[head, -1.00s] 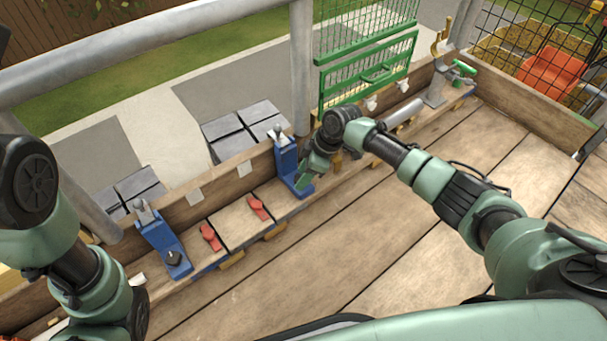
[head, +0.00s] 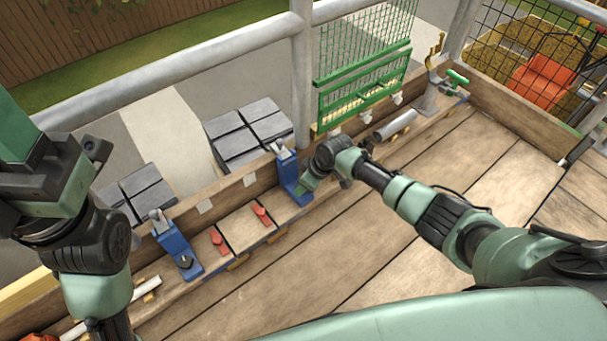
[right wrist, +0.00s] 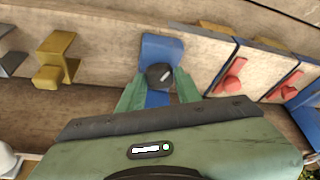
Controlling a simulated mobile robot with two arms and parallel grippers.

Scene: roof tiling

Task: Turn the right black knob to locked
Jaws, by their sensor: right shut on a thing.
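The left black knob (head: 186,262) is free on the left blue fixture (head: 176,243). My left arm is at the left edge; its fingertips are not shown.
Two red levers, the left one (head: 217,240) and the right one (head: 262,214), lie between the blue fixtures. A green rack (head: 365,92) and a grey tube (head: 396,125) are to the right. Grey tiles (head: 247,130) are stacked behind the plank. The deck at front is clear.

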